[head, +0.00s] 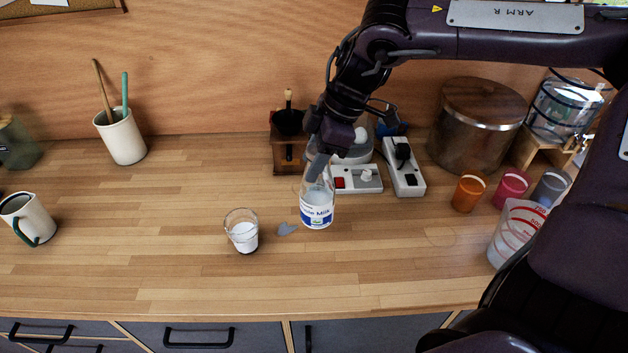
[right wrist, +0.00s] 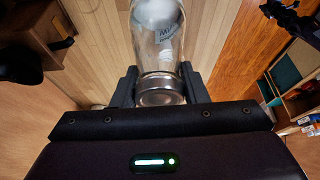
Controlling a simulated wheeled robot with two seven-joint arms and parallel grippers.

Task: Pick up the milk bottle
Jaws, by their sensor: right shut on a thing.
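The milk bottle (head: 317,212) is clear glass with a white and blue label and stands upright on the wooden counter in the head view. My right gripper (head: 317,170) comes down on it from above and is shut on its upper part. In the right wrist view the bottle (right wrist: 158,45) lies between the two dark fingers of my right gripper (right wrist: 158,88), with its round top end nearest the camera. I cannot tell if the bottle's base is clear of the counter. My left gripper is not in view.
A small glass with white contents (head: 242,232) stands left of the bottle, with a grey flat piece (head: 287,229) between them. A measuring cup (head: 512,232) stands right. The front counter is clear.

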